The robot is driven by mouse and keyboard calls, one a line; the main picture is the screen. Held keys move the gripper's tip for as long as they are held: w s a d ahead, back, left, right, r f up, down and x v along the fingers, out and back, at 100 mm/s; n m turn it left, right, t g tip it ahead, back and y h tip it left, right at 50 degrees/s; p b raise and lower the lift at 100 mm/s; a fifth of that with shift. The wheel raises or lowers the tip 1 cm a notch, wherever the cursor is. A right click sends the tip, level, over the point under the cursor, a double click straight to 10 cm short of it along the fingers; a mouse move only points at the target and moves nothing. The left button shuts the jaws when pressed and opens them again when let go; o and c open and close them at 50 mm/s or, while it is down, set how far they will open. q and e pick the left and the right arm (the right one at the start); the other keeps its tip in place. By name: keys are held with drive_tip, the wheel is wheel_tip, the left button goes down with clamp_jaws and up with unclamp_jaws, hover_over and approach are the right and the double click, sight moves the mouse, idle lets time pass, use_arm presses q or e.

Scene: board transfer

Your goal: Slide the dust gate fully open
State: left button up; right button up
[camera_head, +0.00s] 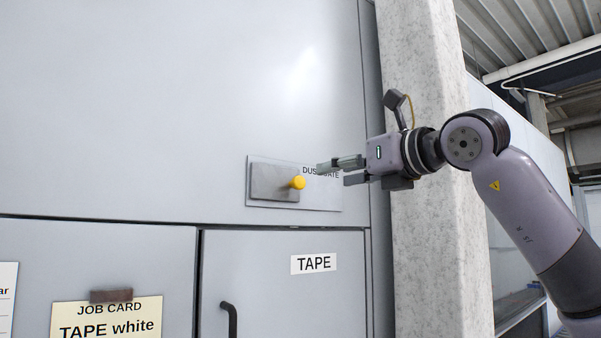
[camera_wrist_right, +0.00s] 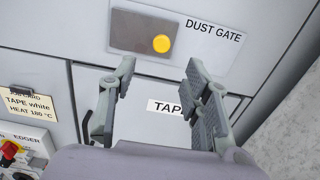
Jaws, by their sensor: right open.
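The dust gate is a dark grey sliding plate (camera_head: 270,183) with a yellow knob (camera_head: 298,183), on a lighter panel (camera_head: 322,199) labelled DUST GATE. The plate sits toward the left of its panel. In the right wrist view the plate (camera_wrist_right: 138,32) and knob (camera_wrist_right: 161,43) show ahead of the fingers. My right gripper (camera_head: 335,171) is open and empty, just right of the knob in the head view, partly covering the label. The knob is not between the fingers (camera_wrist_right: 160,88). My left gripper is not in view.
Below is a cabinet door labelled TAPE (camera_head: 314,263) with a dark handle (camera_head: 230,318). A job card (camera_head: 106,318) hangs at lower left under a brown clip (camera_head: 111,296). A concrete pillar (camera_head: 432,270) stands right of the cabinet. The cabinet face around the panel is flat and clear.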

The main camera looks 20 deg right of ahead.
sight(301, 181)
drive_tip(key=p+x, duration=0.5)
drive_tip(key=x, duration=0.6)
drive_tip(key=shift+w+d, duration=0.1)
drive_tip(key=shift+w, duration=0.15)
drive_tip(key=shift+w+f, duration=0.15)
drive_tip(key=shift+w, duration=0.3)
drive_tip(key=shift+s, duration=0.1)
clamp_jaws()
